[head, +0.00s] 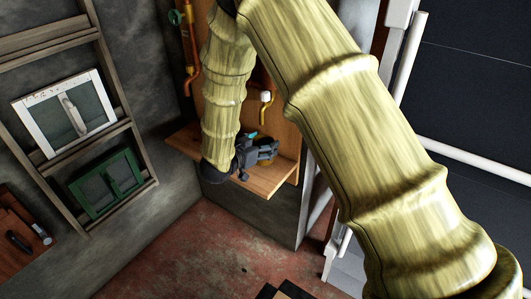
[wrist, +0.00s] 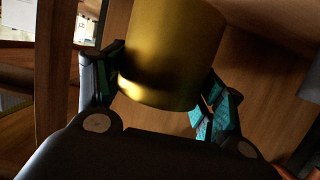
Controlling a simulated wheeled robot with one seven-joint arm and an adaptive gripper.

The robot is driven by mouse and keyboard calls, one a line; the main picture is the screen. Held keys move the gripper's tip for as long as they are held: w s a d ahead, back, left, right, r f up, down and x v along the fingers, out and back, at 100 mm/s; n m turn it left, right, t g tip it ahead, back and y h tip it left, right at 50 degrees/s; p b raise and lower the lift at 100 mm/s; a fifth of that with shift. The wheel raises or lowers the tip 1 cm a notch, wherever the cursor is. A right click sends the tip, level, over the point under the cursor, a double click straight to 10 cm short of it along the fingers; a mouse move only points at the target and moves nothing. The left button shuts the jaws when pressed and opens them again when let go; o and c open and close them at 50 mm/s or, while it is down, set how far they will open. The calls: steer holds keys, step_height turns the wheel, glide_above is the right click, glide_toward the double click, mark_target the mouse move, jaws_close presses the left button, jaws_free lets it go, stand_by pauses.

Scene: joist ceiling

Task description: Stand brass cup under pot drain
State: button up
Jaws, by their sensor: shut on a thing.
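The brass cup (wrist: 172,45) fills the upper middle of the wrist view as a smooth gold cylinder. My gripper (wrist: 162,92) is shut on it, with dark fingers and teal pads on either side. In the head view my gripper (head: 260,150) is just above the wooden shelf (head: 272,180), near its right part. The cup is mostly hidden there. A copper pipe with a white fitting (head: 266,97) comes down the wooden back panel above the gripper; I cannot tell if it is the pot drain. Whether the cup touches the shelf is unclear.
Another orange pipe (head: 190,55) with a green valve (head: 175,17) runs down the panel's left side. A wall rack on the left holds a white-framed panel (head: 35,103) and a green-framed one (head: 92,190).

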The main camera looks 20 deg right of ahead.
steer(key=shift+f, duration=1.7)
steer(key=shift+f, duration=0.15)
steer(key=o, duration=1.2)
steer(key=shift+s, duration=0.1)
steer(key=shift+o, duration=0.2)
steer(key=shift+a+r, duration=0.1)
steer(key=shift+r, duration=0.1)
steer(key=v, duration=1.2)
